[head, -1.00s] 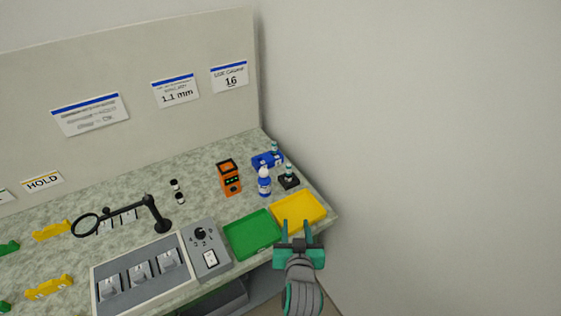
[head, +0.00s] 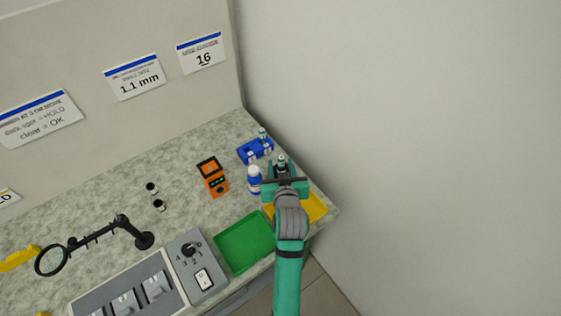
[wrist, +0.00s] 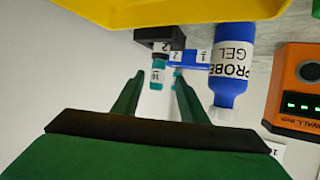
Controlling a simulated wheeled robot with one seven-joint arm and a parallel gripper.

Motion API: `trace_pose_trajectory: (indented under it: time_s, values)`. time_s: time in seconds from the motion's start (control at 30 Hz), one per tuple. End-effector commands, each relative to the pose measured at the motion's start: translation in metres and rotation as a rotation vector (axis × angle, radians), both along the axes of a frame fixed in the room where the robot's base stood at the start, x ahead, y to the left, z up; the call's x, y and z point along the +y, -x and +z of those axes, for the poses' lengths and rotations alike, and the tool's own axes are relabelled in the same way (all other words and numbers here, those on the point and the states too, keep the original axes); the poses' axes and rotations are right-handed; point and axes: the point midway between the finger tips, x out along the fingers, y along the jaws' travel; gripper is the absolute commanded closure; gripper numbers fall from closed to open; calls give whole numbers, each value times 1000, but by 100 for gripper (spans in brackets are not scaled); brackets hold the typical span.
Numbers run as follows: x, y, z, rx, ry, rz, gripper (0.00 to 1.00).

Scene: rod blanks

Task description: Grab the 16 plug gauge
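A teal-and-white plug gauge (head: 282,161) stands upright in a small black holder at the back right of the bench. In the wrist view this gauge (wrist: 157,76) shows between my fingertips, with a small label that seems to read 16, and its black holder (wrist: 160,36) is beyond. My gripper (head: 285,180) is open in front of the holder, over the far side of the yellow tray. Its spread fingers (wrist: 158,78) do not visibly touch the gauge. A blue rack (head: 243,152) behind holds another teal-topped gauge (head: 262,134). My gripper hides most of the black holder in the head view.
A blue-and-white probe gel bottle (head: 254,181) stands close left of my gripper. An orange meter (head: 213,177) is further left. The yellow tray (head: 316,208) and green tray (head: 245,242) lie in front. The wall is close on the right.

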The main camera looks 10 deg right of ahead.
Motion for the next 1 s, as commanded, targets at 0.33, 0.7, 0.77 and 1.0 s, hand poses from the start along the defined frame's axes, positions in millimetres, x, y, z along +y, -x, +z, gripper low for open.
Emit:
trace_pose_trajectory:
  time_s: [0.33,0.7,0.77,1.0]
  values:
    - [-8,-26,-10,-1,1,-5,61]
    - [-15,-63,-25,-1,2,-5,61]
    - [-15,-64,-25,-1,1,-5,61]
    - [-14,-64,-25,-1,1,-4,78]
